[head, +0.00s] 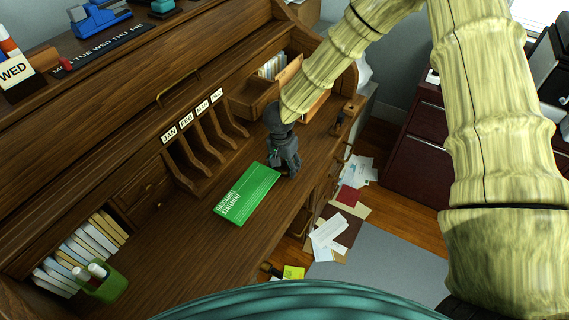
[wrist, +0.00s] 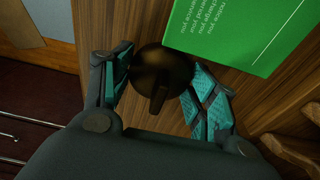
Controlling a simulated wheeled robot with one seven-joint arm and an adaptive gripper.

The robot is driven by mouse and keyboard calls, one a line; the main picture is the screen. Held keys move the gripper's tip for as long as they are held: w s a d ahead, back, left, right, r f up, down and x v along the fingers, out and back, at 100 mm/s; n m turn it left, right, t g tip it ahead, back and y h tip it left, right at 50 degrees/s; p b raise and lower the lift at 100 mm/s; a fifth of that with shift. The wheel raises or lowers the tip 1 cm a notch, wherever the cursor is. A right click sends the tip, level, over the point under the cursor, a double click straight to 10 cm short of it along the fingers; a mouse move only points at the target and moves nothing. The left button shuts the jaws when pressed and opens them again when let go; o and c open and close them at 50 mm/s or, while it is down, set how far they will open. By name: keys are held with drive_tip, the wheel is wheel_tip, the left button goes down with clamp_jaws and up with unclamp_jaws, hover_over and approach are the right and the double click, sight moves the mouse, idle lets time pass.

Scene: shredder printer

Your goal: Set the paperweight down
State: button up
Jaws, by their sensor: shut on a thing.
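The paperweight (wrist: 160,75) is a dark, rounded object with a narrow raised part, seen in the wrist view. My gripper (wrist: 163,92) has its two teal-padded fingers around it, one on each side. In the head view my gripper (head: 286,165) points down at the desktop beside the right end of a green booklet. The paperweight is hidden behind the fingers there. I cannot tell whether it touches the desktop.
The green booklet (head: 246,193) lies on the wooden desktop (head: 190,250). Month-labelled slots (head: 205,145) stand behind it. A green pen cup (head: 103,284) is at the lower left. Papers (head: 328,235) litter the floor to the right. Bare desktop lies in front of the booklet.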

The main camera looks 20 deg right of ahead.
drive_tip(key=shift+r, duration=0.1)
drive_tip(key=o, duration=1.6)
